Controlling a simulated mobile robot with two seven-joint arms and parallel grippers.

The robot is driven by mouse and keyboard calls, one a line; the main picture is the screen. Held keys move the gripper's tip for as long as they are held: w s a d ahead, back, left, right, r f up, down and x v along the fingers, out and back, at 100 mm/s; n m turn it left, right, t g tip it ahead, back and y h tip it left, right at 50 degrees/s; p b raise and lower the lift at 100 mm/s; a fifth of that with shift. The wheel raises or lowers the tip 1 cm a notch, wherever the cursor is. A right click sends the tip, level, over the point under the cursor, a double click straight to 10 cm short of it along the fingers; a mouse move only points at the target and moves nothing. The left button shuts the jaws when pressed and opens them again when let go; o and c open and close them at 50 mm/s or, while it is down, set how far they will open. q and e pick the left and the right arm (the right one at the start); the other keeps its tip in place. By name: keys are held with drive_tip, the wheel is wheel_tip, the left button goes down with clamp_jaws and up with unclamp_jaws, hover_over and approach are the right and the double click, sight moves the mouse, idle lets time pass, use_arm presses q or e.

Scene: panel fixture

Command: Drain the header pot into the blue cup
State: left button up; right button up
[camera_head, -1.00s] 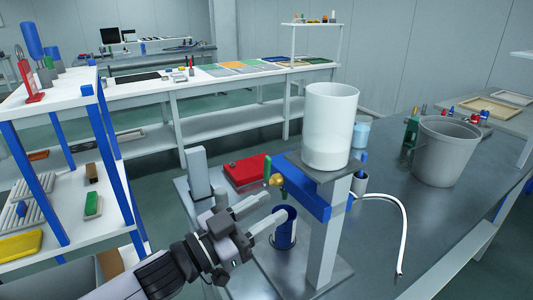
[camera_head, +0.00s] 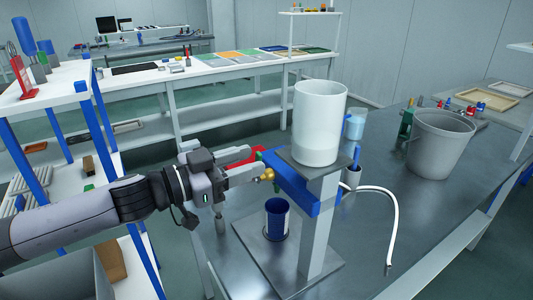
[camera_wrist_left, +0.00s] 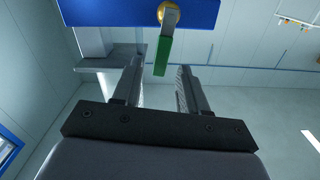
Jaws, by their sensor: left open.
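The header pot (camera_head: 319,125) is a white, see-through cylinder with pale contents in its lower part. It stands upright on a raised stand with a blue bracket (camera_head: 300,190). A brass tap (camera_head: 267,175) sticks out of the bracket; it also shows in the left wrist view (camera_wrist_left: 169,13), with a green lever (camera_wrist_left: 164,55) hanging down. The blue cup (camera_head: 277,215) stands upright on the stand's base, below the tap. My left gripper (camera_head: 253,172) is open beside the tap. In its wrist view the lever's lower end appears between the fingertips (camera_wrist_left: 160,75); contact is not clear.
A grey bucket (camera_head: 438,145) stands to the right on the bench. A white hose (camera_head: 388,205) curves over the bench behind the stand. A light blue beaker (camera_head: 354,125) is behind the pot. A red case (camera_head: 242,153) is partly hidden by my gripper.

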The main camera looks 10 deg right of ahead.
sight(257, 158)
use_arm(q)
drive_tip(key=shift+x, duration=2.55)
clamp_jaws()
